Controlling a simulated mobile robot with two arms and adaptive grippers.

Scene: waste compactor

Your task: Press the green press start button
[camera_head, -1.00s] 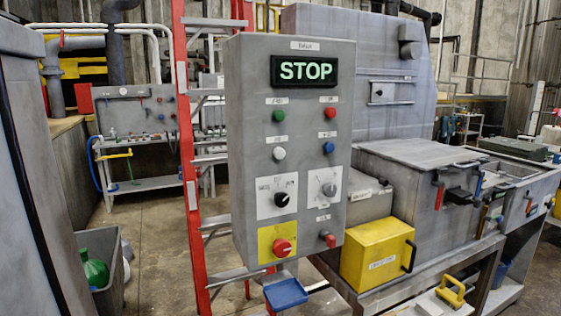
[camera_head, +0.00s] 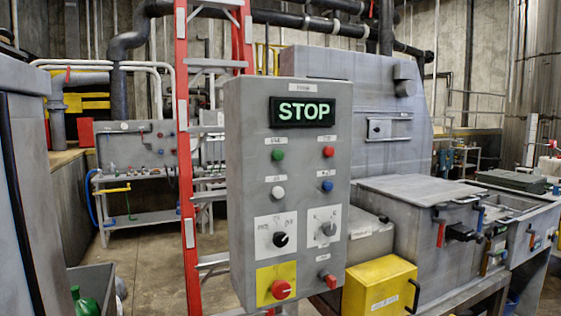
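The green press start button (camera_head: 278,155) is a small round button at the upper left of a grey control panel (camera_head: 240,200). A small label sits above it; its text is too blurred to read. The panel's display (camera_head: 303,111) is lit and reads STOP in green letters. A red button (camera_head: 328,152) is to the right of the green one. A white button (camera_head: 278,193) and a blue button (camera_head: 328,186) are below. Neither of my grippers shows in the head view.
Below the buttons are a black rotary knob (camera_head: 280,239), a grey knob (camera_head: 329,229) and a red emergency stop (camera_head: 281,289) on a yellow plate. A red ladder (camera_head: 186,150) stands behind the panel's left. A yellow box (camera_head: 380,287) and grey machine (camera_head: 405,215) are at right. Floor shows at left.

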